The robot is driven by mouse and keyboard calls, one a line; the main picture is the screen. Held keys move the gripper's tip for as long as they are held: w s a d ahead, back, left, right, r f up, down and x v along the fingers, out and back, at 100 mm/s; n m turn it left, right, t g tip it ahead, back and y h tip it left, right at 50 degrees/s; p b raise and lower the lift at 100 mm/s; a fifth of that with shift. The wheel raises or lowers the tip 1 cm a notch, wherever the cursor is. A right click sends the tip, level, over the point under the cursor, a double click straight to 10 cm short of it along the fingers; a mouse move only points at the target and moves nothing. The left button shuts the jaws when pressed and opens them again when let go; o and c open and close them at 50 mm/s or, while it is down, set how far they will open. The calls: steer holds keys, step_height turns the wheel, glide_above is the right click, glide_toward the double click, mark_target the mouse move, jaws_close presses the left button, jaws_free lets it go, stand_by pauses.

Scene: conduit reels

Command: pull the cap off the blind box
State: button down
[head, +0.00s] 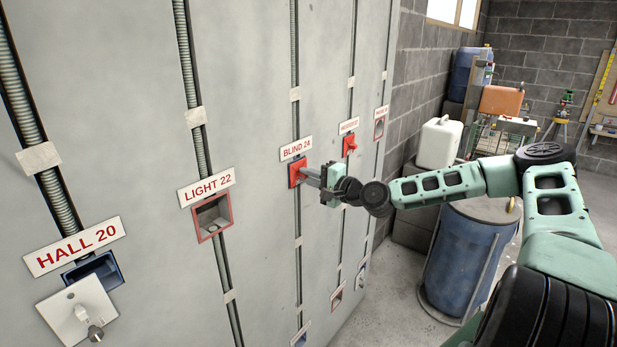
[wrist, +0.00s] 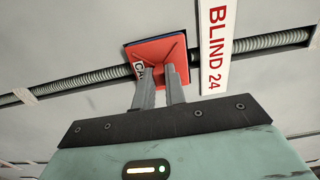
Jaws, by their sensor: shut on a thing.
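The blind box is on the grey wall under the "BLIND 24" label (head: 296,148); the label also shows in the wrist view (wrist: 216,45). A red cap (head: 295,174) covers the box, and it fills the upper middle of the wrist view (wrist: 177,53). My gripper (head: 308,174) reaches the cap from the right. In the wrist view its two fingers (wrist: 160,80) are shut on the middle of the cap. The cap looks seated in the box, with a thin blue edge along one side. The box's inside is hidden.
The open light box (head: 212,217) is left of the blind box, and the hall box (head: 93,270) has its white plate hanging below. Another red-capped box (head: 350,146) is to the right. A blue barrel (head: 460,262) stands below my arm.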

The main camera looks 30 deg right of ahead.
steer(key=shift+v, duration=0.95)
stand_by(0.7)
steer(key=shift+b+v, duration=0.5)
steer(key=shift+v, duration=1.95)
